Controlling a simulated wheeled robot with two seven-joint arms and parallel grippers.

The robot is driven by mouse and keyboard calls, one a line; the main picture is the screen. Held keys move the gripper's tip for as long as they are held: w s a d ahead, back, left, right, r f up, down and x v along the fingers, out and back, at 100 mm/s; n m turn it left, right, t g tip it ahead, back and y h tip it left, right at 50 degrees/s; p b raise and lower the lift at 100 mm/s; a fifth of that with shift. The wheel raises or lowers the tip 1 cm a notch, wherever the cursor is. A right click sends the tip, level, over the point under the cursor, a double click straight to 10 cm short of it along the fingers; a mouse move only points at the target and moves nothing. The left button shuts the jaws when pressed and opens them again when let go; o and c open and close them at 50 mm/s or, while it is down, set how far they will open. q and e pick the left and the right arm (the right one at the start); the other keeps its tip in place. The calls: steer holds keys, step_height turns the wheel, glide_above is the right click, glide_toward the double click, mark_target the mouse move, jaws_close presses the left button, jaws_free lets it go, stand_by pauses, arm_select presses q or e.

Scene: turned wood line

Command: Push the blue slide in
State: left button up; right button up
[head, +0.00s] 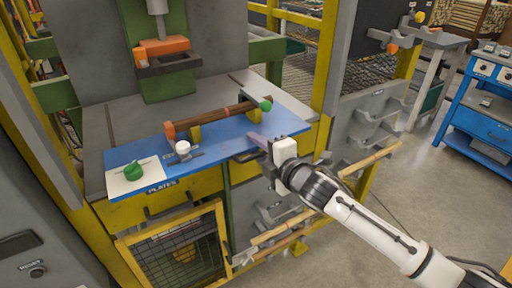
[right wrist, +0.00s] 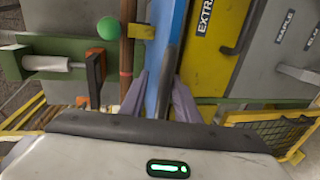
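The blue slide (head: 235,137) is a flat blue board on the grey bench, its front edge above yellow drawer fronts. It also shows as a blue strip in the right wrist view (right wrist: 167,35). A dark bar handle (right wrist: 168,65) runs along its edge. My right gripper (head: 254,148) is at the right part of the slide's front edge. In the right wrist view its two purple-grey fingers (right wrist: 162,90) stand apart, with the bar between them and gaps showing; contact cannot be told. My left gripper is not in view.
On the slide are a white plate (head: 120,182) with a green knob (head: 133,171), a white round piece (head: 182,147) and a brown rod (head: 225,114) with a green ball (head: 266,105). An orange-and-green press (head: 163,50) stands behind. A mesh-front box (head: 180,250) is below.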

steer(key=v, duration=1)
steer(key=shift+s+d, duration=0.1)
steer(key=shift+s, duration=0.05)
